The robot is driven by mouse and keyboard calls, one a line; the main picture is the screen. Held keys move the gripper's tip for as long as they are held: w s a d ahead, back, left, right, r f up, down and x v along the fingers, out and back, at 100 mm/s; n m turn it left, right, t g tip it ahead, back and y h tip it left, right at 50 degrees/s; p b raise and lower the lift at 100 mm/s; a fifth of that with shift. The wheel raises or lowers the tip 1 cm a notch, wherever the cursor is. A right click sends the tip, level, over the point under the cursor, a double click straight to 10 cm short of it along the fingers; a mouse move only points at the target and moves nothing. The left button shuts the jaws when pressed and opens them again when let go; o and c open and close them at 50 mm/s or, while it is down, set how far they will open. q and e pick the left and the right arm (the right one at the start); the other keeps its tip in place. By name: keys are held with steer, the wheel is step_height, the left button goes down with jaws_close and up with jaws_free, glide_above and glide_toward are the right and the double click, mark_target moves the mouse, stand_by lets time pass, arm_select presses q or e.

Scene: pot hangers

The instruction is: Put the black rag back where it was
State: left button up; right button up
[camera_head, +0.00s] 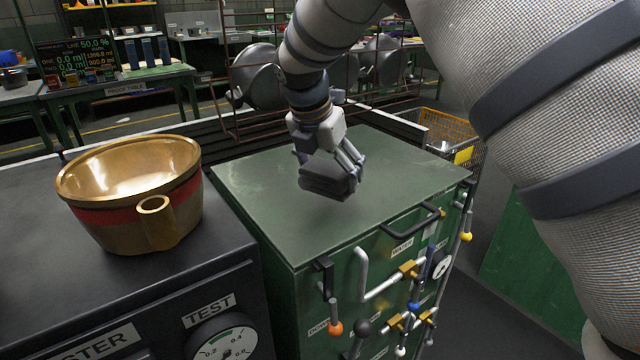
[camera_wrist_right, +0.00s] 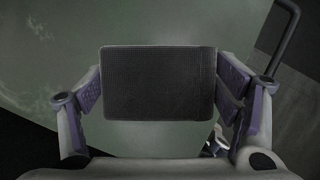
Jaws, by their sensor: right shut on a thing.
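The black rag (camera_wrist_right: 158,83) is a dark, flat, rectangular folded piece. It sits between the two fingers of my right gripper (camera_wrist_right: 162,95) in the right wrist view. In the head view, my right gripper (camera_head: 333,172) is shut on the rag (camera_head: 328,179) over the green cabinet top (camera_head: 260,190). The rag appears slightly above the top, though the exact gap is hard to tell. My left gripper is not in view.
A brass pot (camera_head: 128,195) with a red band stands on the dark tester bench (camera_head: 60,280) at left. The cabinet front carries handles, levers and a gauge. Pans (camera_head: 256,72) hang on a rack behind. The cabinet top around the rag is clear.

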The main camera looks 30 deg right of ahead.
mark_target(328, 185)
steer(key=shift+w+d+f, duration=0.15)
steer(key=shift+f, duration=1.7)
steer(key=o, duration=1.3)
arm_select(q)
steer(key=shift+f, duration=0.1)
arm_select(e)
steer(key=shift+r, duration=0.2)
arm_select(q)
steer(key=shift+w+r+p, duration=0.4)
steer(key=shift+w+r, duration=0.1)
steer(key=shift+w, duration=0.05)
arm_select(e)
steer(key=v, duration=1.1)
steer(key=shift+a+r, duration=0.25)
steer(key=shift+r, duration=0.1)
